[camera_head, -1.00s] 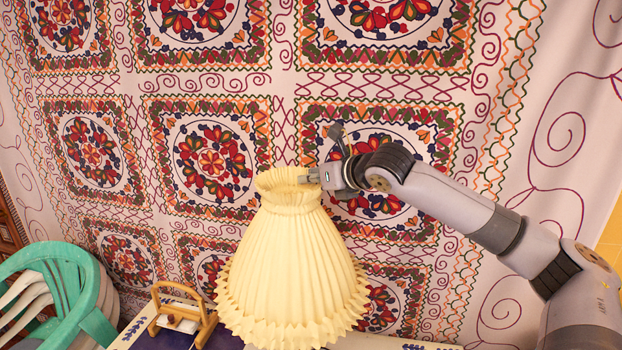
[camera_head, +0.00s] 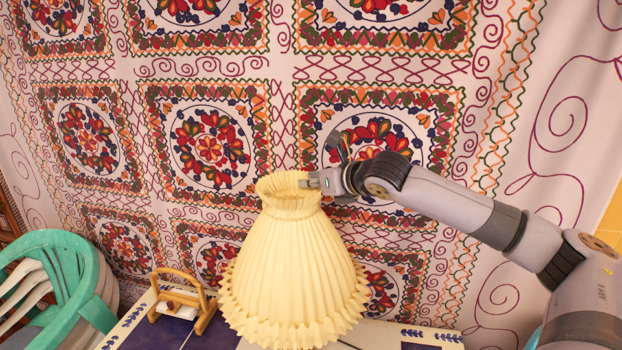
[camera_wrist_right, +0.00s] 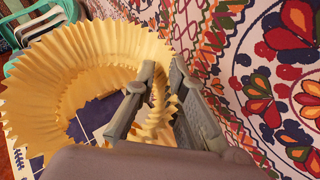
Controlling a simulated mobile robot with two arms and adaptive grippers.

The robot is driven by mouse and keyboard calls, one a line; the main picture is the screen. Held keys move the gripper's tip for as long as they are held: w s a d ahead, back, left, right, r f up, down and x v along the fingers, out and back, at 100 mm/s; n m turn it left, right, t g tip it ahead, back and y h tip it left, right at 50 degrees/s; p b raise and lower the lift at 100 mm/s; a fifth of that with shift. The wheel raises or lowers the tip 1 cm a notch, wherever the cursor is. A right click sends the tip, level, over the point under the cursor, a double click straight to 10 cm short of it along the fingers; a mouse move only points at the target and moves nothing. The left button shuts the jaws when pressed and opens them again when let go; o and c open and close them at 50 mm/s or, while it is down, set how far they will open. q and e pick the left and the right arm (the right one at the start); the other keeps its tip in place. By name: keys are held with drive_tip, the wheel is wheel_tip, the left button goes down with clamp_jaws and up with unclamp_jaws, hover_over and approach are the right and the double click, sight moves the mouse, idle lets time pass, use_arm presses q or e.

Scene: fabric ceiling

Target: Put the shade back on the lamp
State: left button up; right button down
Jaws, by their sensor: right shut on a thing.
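The pleated cream lampshade (camera_head: 293,270) hangs upright, wide end down, over the tiled table in the head view. My right gripper (camera_head: 309,180) is shut on the right side of its narrow top rim. In the right wrist view the two fingers of the right gripper (camera_wrist_right: 160,100) pinch the pleated rim, and the open inside of the lampshade (camera_wrist_right: 85,60) shows to the left. Through it I see part of the table top. The lamp itself is not visible; the shade may hide it. My left gripper is not in view.
The table (camera_head: 170,330) has white and blue tiles. A small wooden holder (camera_head: 183,303) with something white stands on it, left of the shade. A green chair (camera_head: 60,275) stands at the far left. A patterned fabric (camera_head: 210,150) hangs behind.

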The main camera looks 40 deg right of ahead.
drive_tip(key=shift+f, duration=0.7)
wheel_tip(320, 180, down, 6)
drive_tip(key=b, duration=0.2)
drive_tip(key=shift+f, duration=0.1)
drive_tip(key=c, duration=1.6)
unclamp_jaws()
drive_tip(key=shift+s, duration=0.1)
drive_tip(key=v, duration=1.2)
